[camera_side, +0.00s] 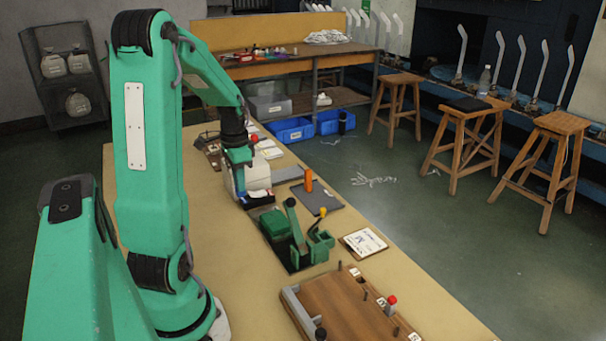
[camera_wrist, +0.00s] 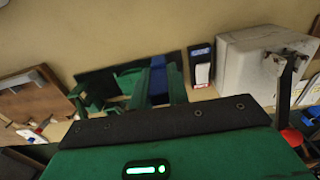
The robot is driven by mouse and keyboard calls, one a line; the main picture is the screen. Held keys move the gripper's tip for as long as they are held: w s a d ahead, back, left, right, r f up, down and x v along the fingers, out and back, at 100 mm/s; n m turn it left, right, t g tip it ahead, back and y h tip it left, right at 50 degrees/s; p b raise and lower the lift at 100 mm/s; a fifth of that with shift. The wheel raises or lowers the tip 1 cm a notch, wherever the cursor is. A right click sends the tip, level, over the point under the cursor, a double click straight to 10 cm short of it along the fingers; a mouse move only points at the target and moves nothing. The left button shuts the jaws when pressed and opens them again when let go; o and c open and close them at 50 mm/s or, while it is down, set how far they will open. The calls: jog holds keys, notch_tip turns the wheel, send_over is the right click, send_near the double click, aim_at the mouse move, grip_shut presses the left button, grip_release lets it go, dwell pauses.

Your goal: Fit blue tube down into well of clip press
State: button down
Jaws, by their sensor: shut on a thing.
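My gripper (camera_side: 239,160) hangs over the worktable in front of a white machine in the side view. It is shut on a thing. In the wrist view a dark blue piece (camera_wrist: 176,72), most likely the blue tube, shows among green parts beyond my gripper's housing. The green clip press (camera_side: 298,245) stands on a dark base, nearer the side camera than my gripper.
An orange tube (camera_side: 308,181) stands on a grey mat (camera_side: 325,201). The white machine (camera_side: 235,183) has a red knob (camera_side: 254,139). A wooden board (camera_side: 345,312) with pegs lies at the front. A white card (camera_side: 364,242) lies beside the press.

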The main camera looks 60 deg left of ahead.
jog(key=shift+w, duration=0.1)
dwell(0.5)
jog(key=w+d+r, duration=0.4)
jog(key=w+d, duration=0.8)
jog(key=d, duration=0.1)
jog(key=w+d+r, duration=0.1)
jog(key=w+d, duration=0.1)
jog(key=d, duration=0.6)
jog(key=w+d+r, duration=0.2)
jog(key=w+d, duration=0.1)
jog(key=d, duration=0.5)
jog(key=shift+w, duration=0.15)
jog(key=shift+a, duration=0.1)
jog(key=s+a+f+n, duration=0.1)
jog(key=a+f+n, duration=0.2)
jog(key=n, duration=0.6)
jog(key=s+a+f+n, duration=0.1)
jog(key=a+f+n, duration=0.3)
jog(key=a+n, duration=0.3)
jog(key=shift+a+n, duration=0.35)
jog(key=shift+n, duration=0.65)
